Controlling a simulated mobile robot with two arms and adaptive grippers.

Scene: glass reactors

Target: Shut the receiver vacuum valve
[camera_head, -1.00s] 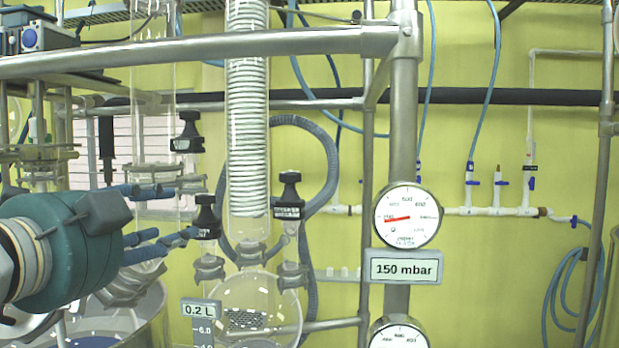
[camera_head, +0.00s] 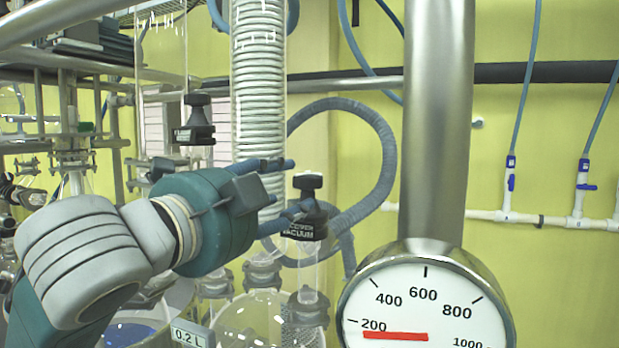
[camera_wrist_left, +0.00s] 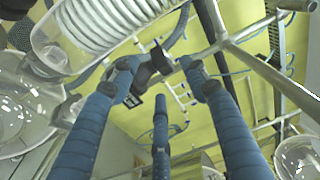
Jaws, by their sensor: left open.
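Contact cannot be told. In the left wrist view, a black knob (camera_wrist_left: 141,76) shows by the upper-left fingertip, between the open fingers (camera_wrist_left: 160,82). The right gripper is out of view.
The glass coil condenser (camera_head: 259,80) stands just behind the fingers. Another black valve (camera_head: 195,120) is at upper left. A pressure gauge (camera_head: 426,300) on a steel post (camera_head: 437,130) stands close at the right. A grey hose (camera_head: 385,150) loops behind the valve.

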